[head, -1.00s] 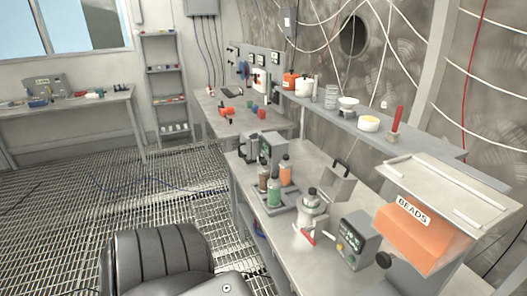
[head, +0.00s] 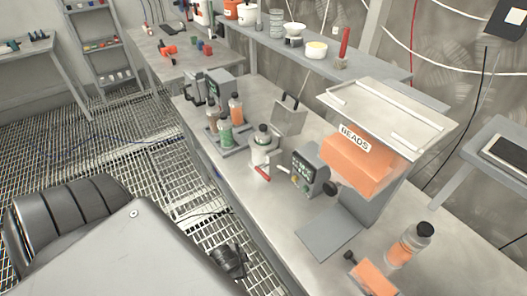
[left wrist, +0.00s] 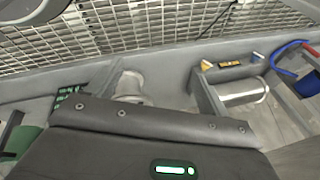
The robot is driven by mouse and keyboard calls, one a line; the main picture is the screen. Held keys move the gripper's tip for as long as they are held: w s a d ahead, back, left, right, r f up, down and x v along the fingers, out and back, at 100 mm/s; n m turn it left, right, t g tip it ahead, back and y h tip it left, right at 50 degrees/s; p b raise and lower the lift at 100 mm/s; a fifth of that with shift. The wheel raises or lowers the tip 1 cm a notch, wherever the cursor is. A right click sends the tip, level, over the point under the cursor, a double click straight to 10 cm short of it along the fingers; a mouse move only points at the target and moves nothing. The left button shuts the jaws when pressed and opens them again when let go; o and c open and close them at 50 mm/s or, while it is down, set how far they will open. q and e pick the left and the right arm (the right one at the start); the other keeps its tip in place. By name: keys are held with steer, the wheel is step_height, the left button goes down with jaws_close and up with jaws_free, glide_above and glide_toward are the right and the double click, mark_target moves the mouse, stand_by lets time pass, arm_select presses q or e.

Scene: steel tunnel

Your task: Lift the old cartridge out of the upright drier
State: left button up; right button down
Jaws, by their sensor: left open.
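The upright drier (head: 264,156) is a pale grey cylinder on the bench in the head view, with a red handle at its foot and a raised grey lid (head: 289,118) behind it. A dark-capped top (head: 263,134) stands up out of its mouth; the cartridge body inside is hidden. My left gripper (left wrist: 157,70) shows from its wrist as a dark housing with a green light, its fingers apart, nothing seen held between them. My right gripper is not in view.
A rack (head: 228,138) with several capped bottles stands left of the drier. A control box (head: 310,172) and the orange BEADS hopper (head: 357,160) stand right. An orange cartridge with a black cap (head: 408,246) stands near the right end of the bench.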

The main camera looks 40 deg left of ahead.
arm_select(q)
step_height(320, 180, up, 18)
steer(key=w+d+m+t, duration=0.1)
steer(key=w+m+t, duration=0.1)
steer(key=w+m, duration=0.1)
steer(key=m+t, duration=0.8)
steer(key=m, duration=1.7)
glide_toward(262, 133)
steer(key=p+x, duration=0.1)
steer(key=x, duration=0.3)
steer(key=shift+w+d, duration=0.15)
steer(key=shift+w, duration=0.2)
steer(key=shift+w+f+g, duration=0.25)
steer(key=shift+w+g, duration=0.05)
steer(key=shift+w, duration=0.05)
steer(key=shift+w+r+p, duration=0.1)
steer(key=shift+w+p, duration=0.1)
steer(key=shift+p, duration=0.3)
steer(key=p+x, duration=0.2)
steer(key=x, duration=0.2)
steer(key=shift+w+a, duration=0.2)
steer(key=shift+w, duration=0.05)
steer(key=shift+w+f, duration=0.15)
steer(key=shift+f, duration=0.1)
steer(key=shift+c, duration=0.3)
